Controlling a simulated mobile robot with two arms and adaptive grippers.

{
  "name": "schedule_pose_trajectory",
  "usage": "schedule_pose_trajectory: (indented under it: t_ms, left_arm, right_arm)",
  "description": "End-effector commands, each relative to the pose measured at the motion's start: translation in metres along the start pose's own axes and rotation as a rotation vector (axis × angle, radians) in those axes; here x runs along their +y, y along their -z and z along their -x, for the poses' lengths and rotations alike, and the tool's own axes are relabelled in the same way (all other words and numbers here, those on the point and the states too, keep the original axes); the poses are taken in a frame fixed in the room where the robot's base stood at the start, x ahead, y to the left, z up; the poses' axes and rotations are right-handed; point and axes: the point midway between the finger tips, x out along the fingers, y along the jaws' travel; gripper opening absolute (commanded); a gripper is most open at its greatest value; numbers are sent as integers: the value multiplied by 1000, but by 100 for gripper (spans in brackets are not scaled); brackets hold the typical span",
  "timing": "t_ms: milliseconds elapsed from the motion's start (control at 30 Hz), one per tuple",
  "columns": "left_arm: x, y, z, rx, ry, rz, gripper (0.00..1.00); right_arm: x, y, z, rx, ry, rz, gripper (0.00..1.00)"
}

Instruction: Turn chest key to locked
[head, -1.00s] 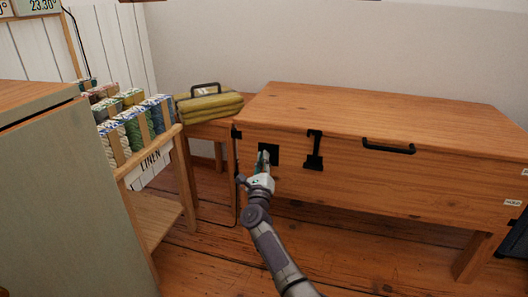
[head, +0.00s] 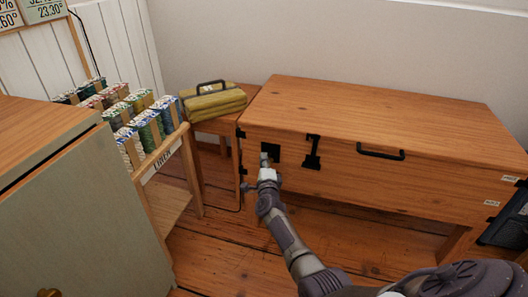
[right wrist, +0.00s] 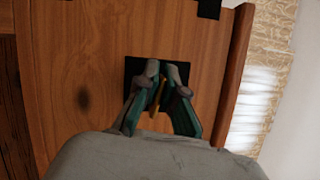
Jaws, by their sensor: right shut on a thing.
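The wooden chest (head: 370,115) stands against the wall with its lid down. A black square lock plate (head: 278,154) is on the left part of its front, and also shows in the right wrist view (right wrist: 133,68). My right gripper (head: 265,159) is at this plate. In the right wrist view its fingertips (right wrist: 161,72) are closed together in front of the plate, with a thin brass-coloured key (right wrist: 158,97) between the fingers. The keyhole is hidden behind the fingers, and I cannot read the key's angle. My left gripper is not in view.
A black hasp (head: 312,152) and a black handle (head: 380,154) are on the chest front. A rack of thread spools (head: 172,150) and a pale green cabinet (head: 90,220) stand at left. Floor shows between rack and chest.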

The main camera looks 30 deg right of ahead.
Motion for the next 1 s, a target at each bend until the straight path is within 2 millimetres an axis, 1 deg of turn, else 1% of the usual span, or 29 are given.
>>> schedule_pose_trajectory:
  t_ms: [100,300,533,900,933,1000]
  left_arm:
    - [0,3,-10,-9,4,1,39]
    - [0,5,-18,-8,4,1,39]
    - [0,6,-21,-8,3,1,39]
    - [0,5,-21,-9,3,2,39]
    - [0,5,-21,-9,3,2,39]
    - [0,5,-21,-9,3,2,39]
  right_arm:
    - [-1,-1,1,-1,-30,60,0]
    - [2,-1,1,-1,-57,127,0]
    - [4,-1,1,-1,-68,157,0]
    - [4,-1,1,-1,-69,158,0]
    - [4,-1,1,-1,-69,158,12]
    - [4,-1,1,-1,-69,158,23]
